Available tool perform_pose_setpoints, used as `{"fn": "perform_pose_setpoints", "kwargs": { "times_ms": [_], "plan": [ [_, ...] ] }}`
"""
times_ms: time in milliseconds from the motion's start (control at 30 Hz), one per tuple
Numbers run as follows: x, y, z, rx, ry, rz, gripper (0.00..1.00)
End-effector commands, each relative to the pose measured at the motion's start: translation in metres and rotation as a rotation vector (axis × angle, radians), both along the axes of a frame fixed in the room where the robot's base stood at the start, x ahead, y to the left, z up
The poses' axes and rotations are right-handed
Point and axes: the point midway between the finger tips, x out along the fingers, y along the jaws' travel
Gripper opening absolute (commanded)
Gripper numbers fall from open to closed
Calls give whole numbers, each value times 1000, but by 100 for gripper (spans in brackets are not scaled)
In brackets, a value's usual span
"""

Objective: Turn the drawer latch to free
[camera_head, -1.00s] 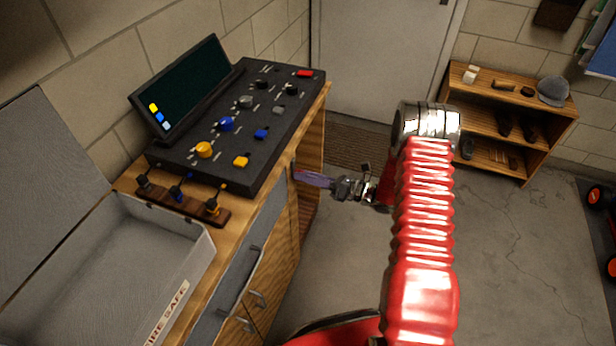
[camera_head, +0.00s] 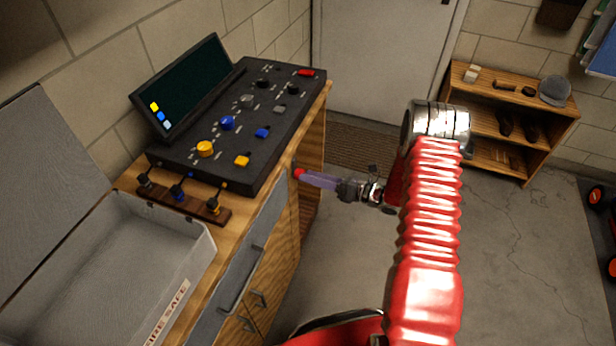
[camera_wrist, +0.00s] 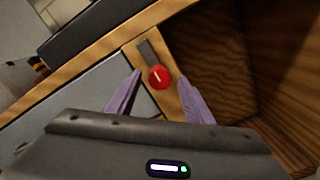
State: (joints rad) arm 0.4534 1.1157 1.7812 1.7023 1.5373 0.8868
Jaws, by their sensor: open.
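The drawer latch (camera_wrist: 159,77) is a round red knob with a pale line across it, on a wooden upright beside the grey drawer front (camera_wrist: 88,97). In the head view the red latch (camera_head: 299,173) shows at the tips of my gripper (camera_head: 305,175). In the wrist view my gripper (camera_wrist: 160,84) is open, with one purple finger on each side of the latch and gaps between them. The fingers do not visibly touch the knob. A dark grey bar (camera_wrist: 149,50) lies just above the knob in the wrist view.
A black control console (camera_head: 240,125) with coloured knobs stands on the workbench above. A grey open box (camera_head: 120,250) stands at left. The drawer handle (camera_head: 240,278) sticks out below the bench edge. An open shelf space (camera_wrist: 215,65) lies right of the latch.

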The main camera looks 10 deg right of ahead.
Motion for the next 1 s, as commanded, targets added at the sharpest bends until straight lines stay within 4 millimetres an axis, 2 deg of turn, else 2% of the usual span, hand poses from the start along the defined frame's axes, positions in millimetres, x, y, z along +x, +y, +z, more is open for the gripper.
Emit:
{"fn": "perform_pose_setpoints", "kwargs": {
  "times_ms": [600,800,1000],
  "plan": [
    [-57,-84,-1,1,1,-1,47],
    [-66,-96,-1,0,1,2,47],
    [-67,-98,-1,0,2,2,47]
  ]
}}
